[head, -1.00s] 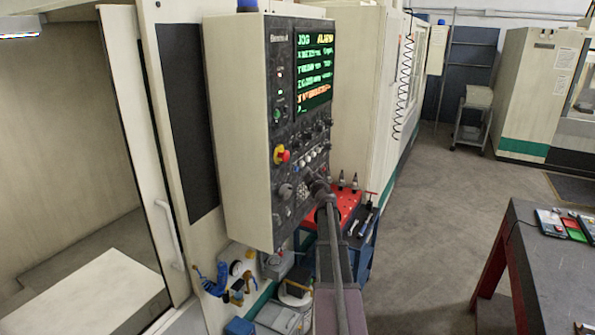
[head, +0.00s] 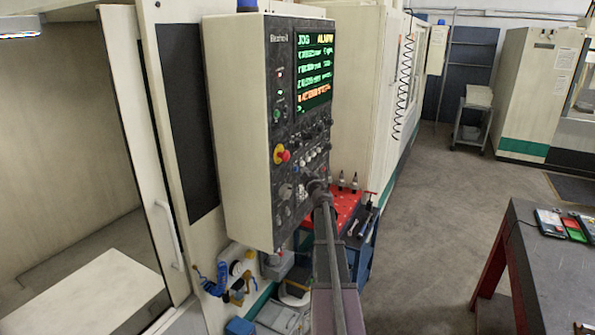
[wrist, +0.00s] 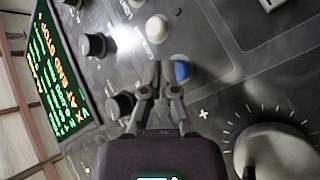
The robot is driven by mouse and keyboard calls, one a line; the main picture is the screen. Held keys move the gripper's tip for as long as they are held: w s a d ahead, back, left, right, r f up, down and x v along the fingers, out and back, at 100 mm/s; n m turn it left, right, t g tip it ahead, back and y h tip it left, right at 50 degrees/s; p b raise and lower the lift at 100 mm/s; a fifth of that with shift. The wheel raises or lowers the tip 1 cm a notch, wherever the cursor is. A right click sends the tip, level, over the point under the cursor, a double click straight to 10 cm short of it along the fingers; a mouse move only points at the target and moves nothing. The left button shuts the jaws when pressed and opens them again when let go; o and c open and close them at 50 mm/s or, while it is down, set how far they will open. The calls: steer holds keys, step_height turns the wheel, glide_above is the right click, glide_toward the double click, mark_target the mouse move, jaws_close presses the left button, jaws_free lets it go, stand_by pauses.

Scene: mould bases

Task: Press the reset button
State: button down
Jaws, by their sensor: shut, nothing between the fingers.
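The machine's control panel (head: 295,120) faces right, with a lit screen (head: 314,70) that reads JOG and ALARM. In the wrist view, a blue button (wrist: 182,71) and a white button (wrist: 157,28) sit on the dark panel. I cannot read a reset label on either. My gripper (wrist: 161,72) is shut and empty, its tips just left of the blue button and close to the panel. I cannot tell whether they touch. In the head view my gripper (head: 315,186) is at the lower panel, and my arm hides part of it.
Black knobs (wrist: 97,45) and a large grey dial (wrist: 275,150) surround the gripper. A red-and-yellow emergency stop (head: 282,154) is higher on the panel. A red-topped cart (head: 346,205) stands behind my arm. The floor to the right is clear up to a dark table (head: 545,270).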

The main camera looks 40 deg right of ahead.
steer(key=shift+w+a, duration=0.3)
steer(key=shift+w, duration=0.45)
stand_by(1.8)
steer(key=shift+s, duration=0.1)
steer(key=shift+s+d, duration=0.3)
steer(key=shift+s, duration=0.35)
stand_by(0.5)
steer(key=shift+s+d, duration=0.3)
steer(key=shift+s, duration=0.5)
steer(key=shift+s+d, duration=0.35)
steer(key=shift+s, duration=0.4)
steer(key=shift+s+d, duration=0.3)
steer(key=shift+s, duration=0.5)
